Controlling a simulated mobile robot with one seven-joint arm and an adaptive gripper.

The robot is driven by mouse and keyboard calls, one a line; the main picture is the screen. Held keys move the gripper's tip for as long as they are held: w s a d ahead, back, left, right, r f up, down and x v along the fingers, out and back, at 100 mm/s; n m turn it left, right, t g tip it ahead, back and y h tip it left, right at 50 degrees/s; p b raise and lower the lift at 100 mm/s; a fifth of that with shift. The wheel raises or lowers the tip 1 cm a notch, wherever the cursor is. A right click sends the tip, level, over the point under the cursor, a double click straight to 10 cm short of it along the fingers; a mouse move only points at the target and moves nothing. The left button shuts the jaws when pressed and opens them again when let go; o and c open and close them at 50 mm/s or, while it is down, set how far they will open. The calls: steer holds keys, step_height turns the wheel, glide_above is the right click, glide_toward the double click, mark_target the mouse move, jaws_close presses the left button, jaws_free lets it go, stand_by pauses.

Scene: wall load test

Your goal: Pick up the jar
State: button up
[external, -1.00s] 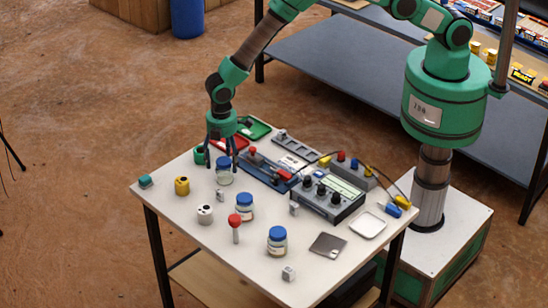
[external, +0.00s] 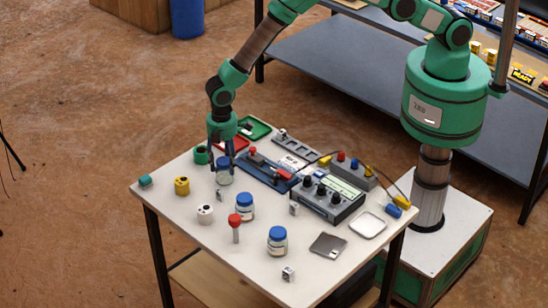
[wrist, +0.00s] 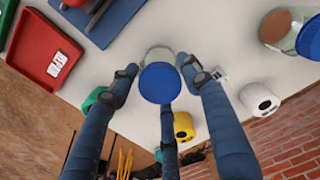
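Several items stand on the white table, among them three glass jars with blue lids. The farthest jar (external: 225,178) is under my gripper (external: 223,164); the other two are the middle jar (external: 245,213) and the front jar (external: 277,246). In the wrist view, a jar (wrist: 160,83) with its blue lid facing the camera lies between the dark fingers of my gripper (wrist: 158,72). The fingers are spread around it, with small gaps at its sides. A third finger lies below the lid in that picture, and its contact with the jar cannot be told.

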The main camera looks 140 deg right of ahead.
steer(key=shift+c, duration=0.6)
steer(key=shift+r, duration=5)
steer(key=shift+r, duration=0.15)
